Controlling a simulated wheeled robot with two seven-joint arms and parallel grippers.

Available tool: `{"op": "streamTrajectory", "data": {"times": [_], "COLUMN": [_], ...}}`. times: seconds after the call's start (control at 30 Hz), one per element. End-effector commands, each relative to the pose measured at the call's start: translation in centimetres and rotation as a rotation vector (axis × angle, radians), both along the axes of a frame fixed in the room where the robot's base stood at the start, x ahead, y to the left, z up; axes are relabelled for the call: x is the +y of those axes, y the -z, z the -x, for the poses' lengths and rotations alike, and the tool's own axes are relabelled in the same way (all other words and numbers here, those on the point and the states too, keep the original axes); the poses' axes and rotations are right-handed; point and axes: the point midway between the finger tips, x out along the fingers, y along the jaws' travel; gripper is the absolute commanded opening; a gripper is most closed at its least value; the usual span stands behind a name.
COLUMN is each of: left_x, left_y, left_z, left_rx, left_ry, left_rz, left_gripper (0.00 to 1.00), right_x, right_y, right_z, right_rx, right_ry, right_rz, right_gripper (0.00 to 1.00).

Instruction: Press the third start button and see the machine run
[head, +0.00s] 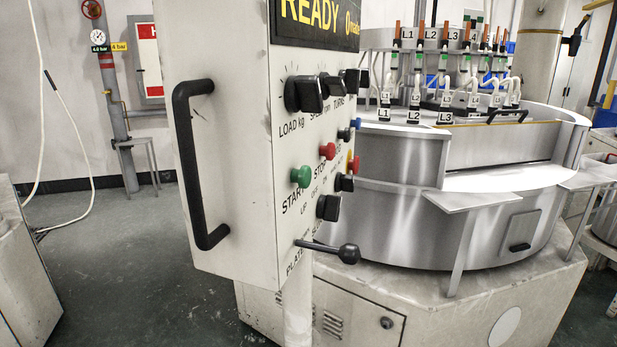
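A white control box (220,150) fills the middle of the head view, its panel seen at a slant. A green button (301,177) sits above the label START. A red button (327,151) by the label STOP is up and right of it. No other START button shows. The display (310,18) at the top reads READY in yellow. Behind stands a round steel machine (400,230) with labels such as L1, L2 and L3 on its upper parts. Whether it turns cannot be told from one frame. Neither of my grippers is in view.
Black knobs (304,95) and a ball-ended lever (348,253) stick out from the panel. A black handle (190,165) juts from the box's left side. A steel shelf (480,199) projects from the machine's front. Open floor (130,270) lies left of the box.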

Motion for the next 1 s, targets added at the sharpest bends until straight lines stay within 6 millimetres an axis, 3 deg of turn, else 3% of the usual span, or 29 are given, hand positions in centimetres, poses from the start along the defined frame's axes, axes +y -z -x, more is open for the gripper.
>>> {"op": "streamTrajectory", "data": {"times": [0.2, 0.47, 1.0], "left_x": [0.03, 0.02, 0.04], "left_y": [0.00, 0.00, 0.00], "left_z": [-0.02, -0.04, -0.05], "left_rx": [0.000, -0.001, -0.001], "left_ry": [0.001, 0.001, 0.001], "left_rz": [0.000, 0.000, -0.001], "left_gripper": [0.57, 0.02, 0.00], "right_x": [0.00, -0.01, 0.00], "right_y": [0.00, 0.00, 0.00], "right_z": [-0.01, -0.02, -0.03], "right_rx": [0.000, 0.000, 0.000], "right_ry": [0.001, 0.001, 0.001], "right_rz": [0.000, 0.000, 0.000], "right_gripper": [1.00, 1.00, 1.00]}}
